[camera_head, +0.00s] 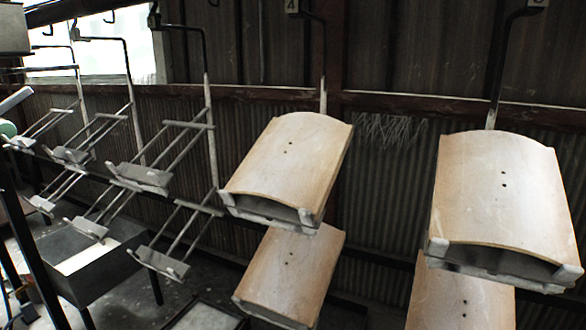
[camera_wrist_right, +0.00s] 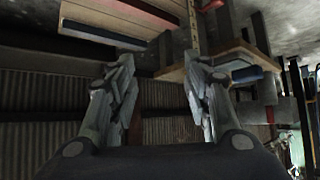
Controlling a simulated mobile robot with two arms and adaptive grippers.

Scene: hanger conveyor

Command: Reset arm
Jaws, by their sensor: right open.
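My right gripper (camera_wrist_right: 158,62) shows in the right wrist view with its two fingers apart and nothing between the tips. Behind it are a corrugated wall and wooden shelf-like parts, and I cannot tell how far off they are. Neither gripper shows in the head view. There, a curved wooden panel (camera_head: 288,165) and another curved wooden panel (camera_head: 500,190) rest on hangers, each with a further panel below it. Empty metal hangers (camera_head: 150,178) hang to the left.
A dark metal box (camera_head: 75,285) on legs stands at the lower left. A corrugated wall (camera_head: 385,200) runs behind the hangers. In the right wrist view, a wooden board (camera_wrist_right: 215,66) with a red part on it lies beyond the fingertips.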

